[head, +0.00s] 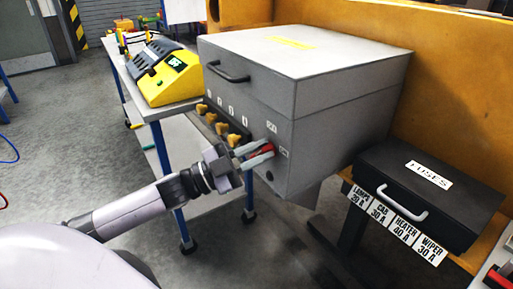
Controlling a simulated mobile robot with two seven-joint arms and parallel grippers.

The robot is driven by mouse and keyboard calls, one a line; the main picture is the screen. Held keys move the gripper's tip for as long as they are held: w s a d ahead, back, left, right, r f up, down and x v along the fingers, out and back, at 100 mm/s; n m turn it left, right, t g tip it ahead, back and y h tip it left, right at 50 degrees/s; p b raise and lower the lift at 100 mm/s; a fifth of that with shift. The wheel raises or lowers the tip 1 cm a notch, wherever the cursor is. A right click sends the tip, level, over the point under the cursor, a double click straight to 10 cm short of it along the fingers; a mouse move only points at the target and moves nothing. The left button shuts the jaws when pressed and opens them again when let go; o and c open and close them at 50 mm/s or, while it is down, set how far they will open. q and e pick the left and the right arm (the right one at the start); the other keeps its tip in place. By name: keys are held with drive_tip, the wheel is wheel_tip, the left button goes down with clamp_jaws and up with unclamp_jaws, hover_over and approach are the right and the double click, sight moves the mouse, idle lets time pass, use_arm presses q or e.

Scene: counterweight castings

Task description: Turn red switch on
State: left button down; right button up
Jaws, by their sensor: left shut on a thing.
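The red switch (262,149) is on the front face of a grey control box (325,135), near its right corner, with small white labels by it. My left gripper (258,153) reaches it from the lower left. Its two fingers are shut on the red switch, one above and one below, and hide part of it. I cannot read the labels or tell the switch's position. My right gripper is not in view.
Several yellow knobs (221,128) line the box front left of the switch, below a dark handle (227,73). A black fuse box (430,190) stands at right. A yellow device (165,78) sits on a table behind. Open floor lies below.

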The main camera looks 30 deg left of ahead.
use_arm(q)
drive_tip(key=m, duration=0.2)
drive_tip(key=m+g, duration=0.1)
drive_tip(key=m+g+p, duration=0.1)
drive_tip(key=m, duration=0.1)
drive_tip(key=shift+s+d+f+m+h, duration=0.1)
drive_tip(key=shift+d+f+m+h, duration=0.1)
drive_tip(key=shift+f+m+h, duration=0.15)
drive_tip(key=m+g, duration=0.1)
drive_tip(key=m, duration=0.1)
drive_tip(key=f+m+g+p, duration=0.1)
drive_tip(key=m, duration=0.2)
drive_tip(key=shift+d+p, duration=0.1)
drive_tip(key=shift+p, duration=0.2)
drive_tip(key=shift+m, duration=0.25)
drive_tip(key=c, duration=1.1)
unclamp_jaws()
drive_tip(key=shift+s, duration=0.1)
drive_tip(key=shift+r+b+v, duration=0.1)
drive_tip(key=shift+b+v, duration=0.1)
drive_tip(key=shift+v, duration=1.55)
drive_tip(key=shift+r+b+v, duration=0.15)
drive_tip(key=shift+v, duration=1.6)
